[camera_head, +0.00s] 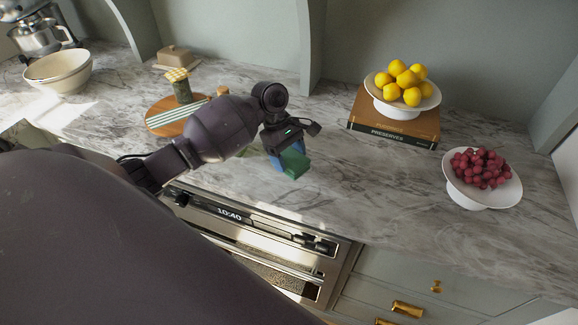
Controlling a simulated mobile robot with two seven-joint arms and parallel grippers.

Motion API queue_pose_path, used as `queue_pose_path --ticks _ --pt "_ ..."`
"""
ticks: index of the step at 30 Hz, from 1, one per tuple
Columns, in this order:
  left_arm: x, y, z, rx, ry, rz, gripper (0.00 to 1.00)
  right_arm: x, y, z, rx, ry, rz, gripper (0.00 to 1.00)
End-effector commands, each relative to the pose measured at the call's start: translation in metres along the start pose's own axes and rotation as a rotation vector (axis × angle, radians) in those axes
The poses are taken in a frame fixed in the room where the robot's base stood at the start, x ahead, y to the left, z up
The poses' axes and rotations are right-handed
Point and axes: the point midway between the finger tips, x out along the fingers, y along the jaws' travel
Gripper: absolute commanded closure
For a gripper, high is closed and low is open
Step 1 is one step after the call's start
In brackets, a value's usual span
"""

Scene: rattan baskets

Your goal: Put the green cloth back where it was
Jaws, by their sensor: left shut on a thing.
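My left gripper (285,151) reaches in from the left over the marble counter and points down near its front edge. It is shut on a small dark green folded piece, the green cloth (295,164). The cloth shows below the jaws, close over the counter; I cannot tell whether it touches the surface. Blue parts show at the jaws beside the cloth, and I cannot tell what they are. My right gripper is out of view.
A round wooden board (160,108) with a striped cloth and a jar (179,88) lies left of my gripper. Books (396,128) carry a bowl of lemons (398,83). A bowl of red fruit (481,176) stands right. The counter between is clear. An oven (250,235) is below.

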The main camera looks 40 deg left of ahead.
Motion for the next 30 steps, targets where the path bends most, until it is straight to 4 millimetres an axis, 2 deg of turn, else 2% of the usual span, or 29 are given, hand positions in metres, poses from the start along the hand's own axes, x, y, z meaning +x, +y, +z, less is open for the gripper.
queue_pose_path --ticks 9,21,22,26,30 --pt "0.035 -0.001 -0.014 -0.003 -0.001 -0.003 0.79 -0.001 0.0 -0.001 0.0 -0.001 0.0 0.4" --pt "0.04 0.0 -0.016 -0.001 0.0 0.0 0.79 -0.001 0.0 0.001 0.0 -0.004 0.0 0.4" --pt "0.04 0.0 -0.016 -0.001 0.0 0.0 0.29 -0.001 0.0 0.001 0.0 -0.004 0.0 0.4" --pt "0.039 0.0 -0.016 -0.001 0.0 0.0 0.09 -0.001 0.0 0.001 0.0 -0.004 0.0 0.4" --pt "0.039 0.0 -0.016 -0.001 0.0 0.0 0.08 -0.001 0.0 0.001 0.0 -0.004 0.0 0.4"
